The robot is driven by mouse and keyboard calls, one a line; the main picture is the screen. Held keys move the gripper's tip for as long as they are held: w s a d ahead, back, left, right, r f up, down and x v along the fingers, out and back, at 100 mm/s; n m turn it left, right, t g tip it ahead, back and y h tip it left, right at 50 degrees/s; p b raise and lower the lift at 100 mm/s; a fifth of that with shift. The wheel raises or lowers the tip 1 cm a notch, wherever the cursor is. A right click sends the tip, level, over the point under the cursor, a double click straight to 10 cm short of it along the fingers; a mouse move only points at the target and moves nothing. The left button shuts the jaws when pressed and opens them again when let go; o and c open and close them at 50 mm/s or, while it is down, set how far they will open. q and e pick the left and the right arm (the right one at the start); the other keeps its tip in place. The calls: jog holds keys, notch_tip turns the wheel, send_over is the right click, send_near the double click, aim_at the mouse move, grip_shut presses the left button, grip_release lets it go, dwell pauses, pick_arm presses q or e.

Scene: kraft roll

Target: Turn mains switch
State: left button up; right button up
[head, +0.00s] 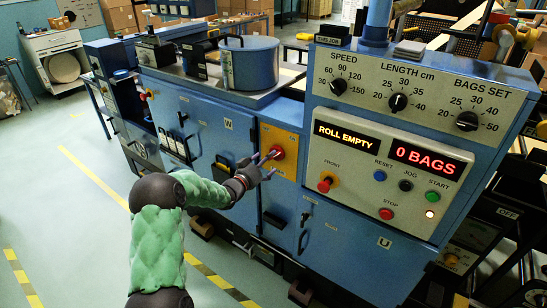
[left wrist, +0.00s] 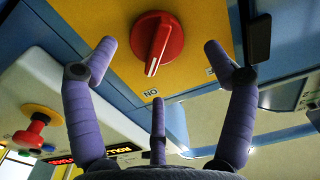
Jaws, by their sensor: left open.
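The mains switch is a red rotary knob (head: 277,152) on a yellow plate (head: 291,138) on the blue machine front. In the left wrist view the red knob (left wrist: 160,40) fills the upper middle. Its white line points down toward a small label (left wrist: 151,93) whose letters look like "ON" upside down. My left gripper (head: 268,164) is in front of the knob with its purple fingers spread. In the left wrist view my left gripper (left wrist: 158,62) has its fingers around the knob's outline, with no clear contact. My right gripper is out of view.
A control panel with a red stop knob (head: 326,182) is right of the switch, its display (head: 346,135) reading "ROLL EMPTY". A blue pot (head: 249,62) stands on the machine top. Floor (head: 90,190) at the left is clear.

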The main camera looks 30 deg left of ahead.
aim_at(275, 155)
pick_arm(q)
jog(key=shift+w+d+b, duration=0.15)
jog(key=shift+w, duration=1)
jog(key=shift+w+d+b, duration=0.1)
jog(key=shift+w+b, duration=0.05)
jog(key=shift+w, duration=0.95)
jog(key=shift+r, duration=0.2)
jog(key=c, duration=1.1)
